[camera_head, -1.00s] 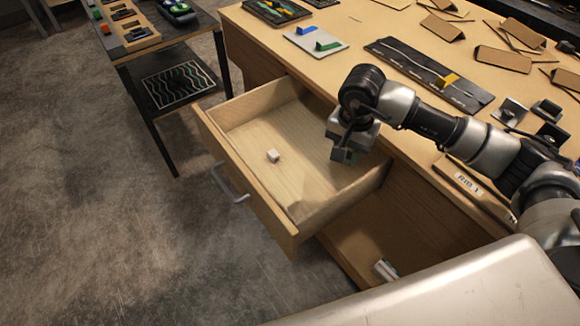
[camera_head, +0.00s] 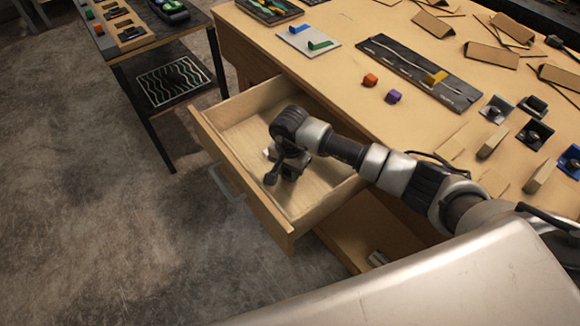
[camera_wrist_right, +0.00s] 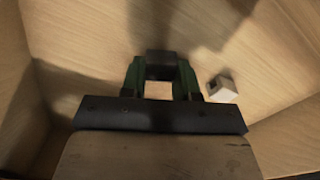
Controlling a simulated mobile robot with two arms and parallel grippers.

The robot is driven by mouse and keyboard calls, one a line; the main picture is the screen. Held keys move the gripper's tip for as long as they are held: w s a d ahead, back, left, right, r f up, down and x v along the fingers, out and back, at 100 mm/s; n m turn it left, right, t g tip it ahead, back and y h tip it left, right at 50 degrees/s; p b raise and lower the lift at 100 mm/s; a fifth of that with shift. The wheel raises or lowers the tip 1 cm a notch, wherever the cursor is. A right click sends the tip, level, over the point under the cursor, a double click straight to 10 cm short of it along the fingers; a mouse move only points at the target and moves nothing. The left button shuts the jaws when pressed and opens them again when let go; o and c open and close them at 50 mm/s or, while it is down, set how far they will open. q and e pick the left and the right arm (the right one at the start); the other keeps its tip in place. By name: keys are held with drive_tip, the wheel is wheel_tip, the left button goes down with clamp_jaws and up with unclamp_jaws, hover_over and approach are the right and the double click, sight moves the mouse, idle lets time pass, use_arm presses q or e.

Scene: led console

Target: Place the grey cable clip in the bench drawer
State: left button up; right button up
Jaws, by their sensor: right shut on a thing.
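The bench drawer (camera_head: 236,158) is pulled open from the wooden bench. My right gripper (camera_head: 284,168) is over the drawer's inside, pointing down. In the right wrist view its fingers (camera_wrist_right: 160,80) are shut on a dark grey block, which looks like the cable clip (camera_wrist_right: 161,62). The drawer floor lies below; whether the clip touches it I cannot tell. A small pale cube with a dark hole (camera_wrist_right: 222,88) lies on the drawer floor, right of the fingers. In the head view my arm hides the clip and the cube. My left gripper is not in view.
The benchtop (camera_head: 345,60) holds an orange block (camera_head: 370,80), a purple block (camera_head: 393,97) and a dark strip with a yellow block (camera_head: 435,77). A small side table (camera_head: 160,45) stands at the left.

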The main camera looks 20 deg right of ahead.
drive_tip(key=shift+f, duration=0.25)
drive_tip(key=shift+f+b, duration=0.1)
drive_tip(key=shift+b, duration=0.25)
drive_tip(key=o, duration=0.9)
drive_tip(key=shift+o, duration=0.2)
drive_tip(key=shift+r+p, duration=0.3)
drive_tip(key=shift+p, duration=0.05)
drive_tip(key=shift+r, duration=0.35)
wheel_tip(320, 180, up, 11)
drive_tip(key=b, duration=0.2)
drive_tip(key=shift+r, duration=0.1)
